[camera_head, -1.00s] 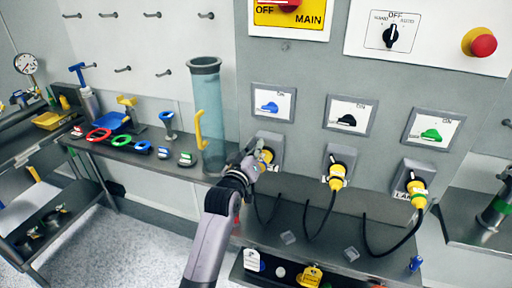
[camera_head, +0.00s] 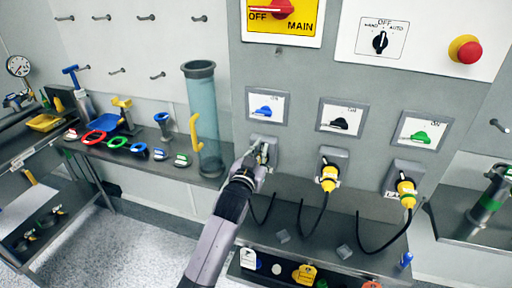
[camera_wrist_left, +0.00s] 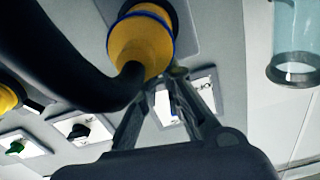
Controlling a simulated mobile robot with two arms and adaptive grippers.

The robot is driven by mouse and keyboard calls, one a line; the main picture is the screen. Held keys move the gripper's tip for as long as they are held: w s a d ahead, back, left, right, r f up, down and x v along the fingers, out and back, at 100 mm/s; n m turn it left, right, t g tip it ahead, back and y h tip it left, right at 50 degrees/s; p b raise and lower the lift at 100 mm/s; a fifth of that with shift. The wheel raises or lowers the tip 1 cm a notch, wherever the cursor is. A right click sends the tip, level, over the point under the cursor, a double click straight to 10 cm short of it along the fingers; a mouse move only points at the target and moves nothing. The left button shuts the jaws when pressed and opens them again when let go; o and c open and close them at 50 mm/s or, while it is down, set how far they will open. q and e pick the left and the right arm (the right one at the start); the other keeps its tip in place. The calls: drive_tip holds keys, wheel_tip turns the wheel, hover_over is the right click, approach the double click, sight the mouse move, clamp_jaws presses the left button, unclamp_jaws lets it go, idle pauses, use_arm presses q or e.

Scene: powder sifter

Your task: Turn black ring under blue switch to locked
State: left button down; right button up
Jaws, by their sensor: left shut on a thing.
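The blue switch (camera_head: 263,112) sits on a white plate in a grey frame on the wall panel. Below it is a grey socket (camera_head: 274,140), mostly covered by my left gripper (camera_head: 262,156). In the left wrist view, a yellow plug (camera_wrist_left: 137,45) with a blue band and a thick black cable fills the upper middle. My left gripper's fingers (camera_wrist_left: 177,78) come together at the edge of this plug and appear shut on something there. My right gripper is out of view.
To the right are a black switch (camera_head: 341,118) and a green switch (camera_head: 421,137), with yellow plugs (camera_head: 329,178) in the sockets below. Black cables hang onto the shelf. A clear blue cylinder (camera_head: 204,120) with a yellow handle stands close left of my left arm.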

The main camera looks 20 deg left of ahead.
use_arm(q)
drive_tip(key=shift+d+f+m, duration=0.15)
drive_tip(key=shift+d+m, duration=0.3)
drive_tip(key=shift+m, duration=0.7)
drive_tip(key=shift+d+f+m, duration=0.15)
drive_tip(key=shift+d+m, duration=0.25)
drive_tip(key=shift+m, duration=0.75)
drive_tip(key=c, duration=1.7)
unclamp_jaws()
drive_tip(key=shift+s, duration=0.1)
drive_tip(key=s, duration=1.2)
drive_tip(key=shift+a, duration=0.15)
